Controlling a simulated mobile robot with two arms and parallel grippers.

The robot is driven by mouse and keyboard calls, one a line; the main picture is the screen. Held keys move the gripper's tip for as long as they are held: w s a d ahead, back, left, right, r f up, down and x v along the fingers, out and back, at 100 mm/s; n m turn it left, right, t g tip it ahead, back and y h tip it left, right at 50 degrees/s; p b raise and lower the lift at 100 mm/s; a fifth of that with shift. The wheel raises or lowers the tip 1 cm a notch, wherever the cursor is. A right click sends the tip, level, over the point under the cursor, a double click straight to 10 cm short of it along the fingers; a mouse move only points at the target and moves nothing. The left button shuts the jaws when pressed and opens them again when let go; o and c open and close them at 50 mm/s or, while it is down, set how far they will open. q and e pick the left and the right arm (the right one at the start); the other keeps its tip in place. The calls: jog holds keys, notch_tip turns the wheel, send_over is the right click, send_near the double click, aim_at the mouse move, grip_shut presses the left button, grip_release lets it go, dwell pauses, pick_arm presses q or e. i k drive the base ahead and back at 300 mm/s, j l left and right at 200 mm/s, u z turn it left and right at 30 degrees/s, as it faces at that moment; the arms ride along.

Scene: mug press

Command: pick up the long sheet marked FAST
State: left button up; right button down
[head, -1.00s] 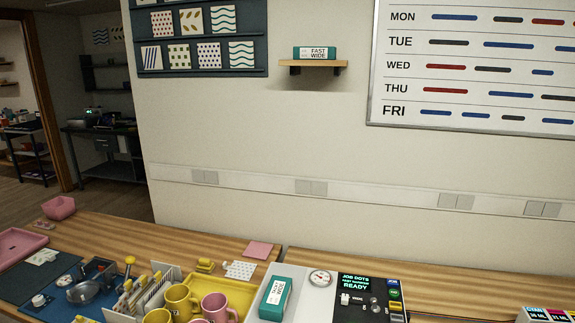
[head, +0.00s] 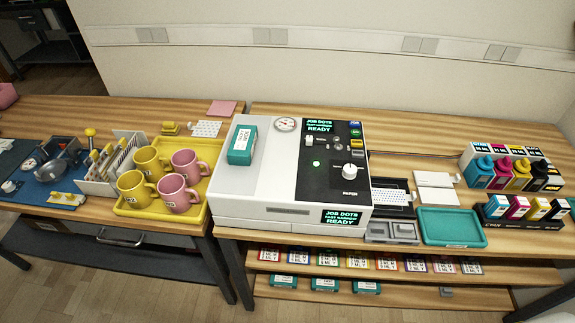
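No sheet with a readable FAST mark shows in the head view. A white rack (head: 101,184) on the left table holds several upright sheets or cards, whose marks are too small to read. A white dotted sheet (head: 206,129) lies behind the yellow tray, and another dotted sheet (head: 392,197) lies right of the printer. A plain white sheet or pad (head: 436,187) lies beside that. A teal box (head: 243,141) with a small white label lies on top of the printer (head: 262,211). Neither of my grippers is in view.
Yellow and pink mugs stand in a yellow tray (head: 122,211). A teal tray (head: 450,227) lies right of the printer, with ink bottles (head: 520,174) farther right. Shelves (head: 400,280) below hold labelled cards and teal boxes. The table behind the printer is mostly clear.

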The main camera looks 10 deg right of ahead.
aim_at(397, 196)
jog(key=z, duration=1.15)
jog(key=u, duration=0.15)
